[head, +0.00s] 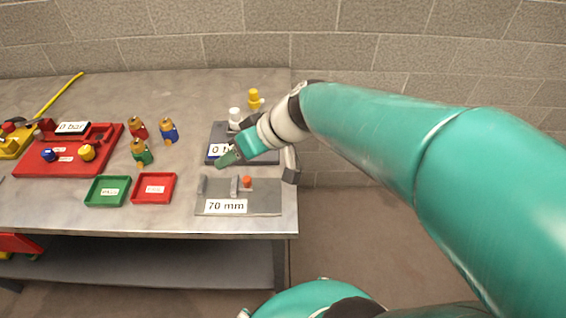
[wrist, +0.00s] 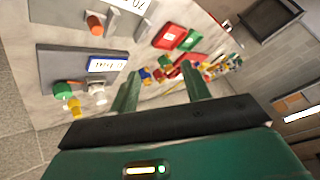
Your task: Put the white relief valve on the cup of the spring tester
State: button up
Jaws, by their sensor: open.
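The white relief valve (head: 235,114) stands upright by the far edge of the dark grey plate with a blue-framed display (head: 215,133), which looks like the spring tester. In the wrist view the white valve (wrist: 97,92) is at this plate's (wrist: 65,62) edge, beside a green round part (wrist: 65,88) that may be the cup. That green part is hidden by my arm in the head view. My gripper (head: 228,157) is open over the plate's front side. Its two fingers (wrist: 160,90) show in the wrist view with nothing between them, and the valve lies left of them.
A yellow valve (head: 254,97) stands behind the white one. A grey 70 mm gauge plate (head: 260,200) with an orange knob lies in front. Green (head: 108,191) and red (head: 154,188) trays, several brass-topped valves (head: 138,128) and a red 0 bar station (head: 60,165) are left.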

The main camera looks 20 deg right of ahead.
jog(key=s+d+r+m+h, duration=0.2)
jog(key=s+d+m+h, duration=0.2)
jog(key=s, duration=0.5)
jog(key=d+h, duration=0.2)
jog(key=h, duration=0.1)
jog(key=shift+s+d+m, duration=0.3)
jog(key=shift+s+d, duration=0.05)
jog(key=shift+s, duration=0.05)
